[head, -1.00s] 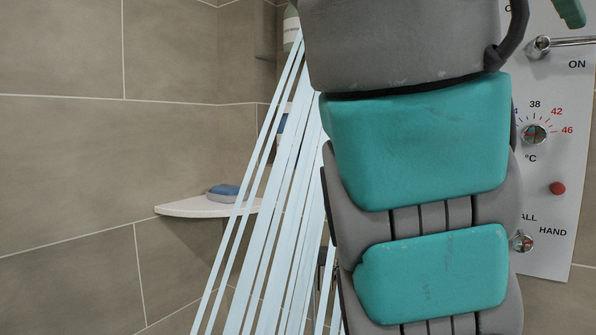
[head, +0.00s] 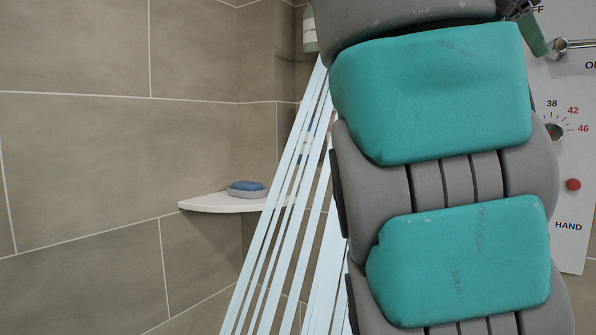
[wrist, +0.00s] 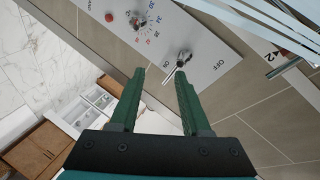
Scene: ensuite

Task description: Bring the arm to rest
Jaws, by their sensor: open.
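My gripper (wrist: 160,74) is open, with its two green fingers apart and nothing between them. One green finger also shows at the top right in the head view (head: 534,36). My raised arm covers the centre right of that view. In the wrist view the fingers point toward the white shower panel (wrist: 205,80), close to its metal lever (wrist: 183,57). Whether they touch the panel is unclear. The lever shows at the right edge of the head view (head: 570,45).
Pale blue water streams (head: 290,215) fall beside my arm. A white corner shelf (head: 215,203) holds a blue soap bar (head: 246,186). A bottle (head: 309,30) stands higher in the corner, partly hidden. The panel has a temperature dial (head: 555,131) and red button (head: 573,185). Wooden cabinets (wrist: 35,150) show lower left.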

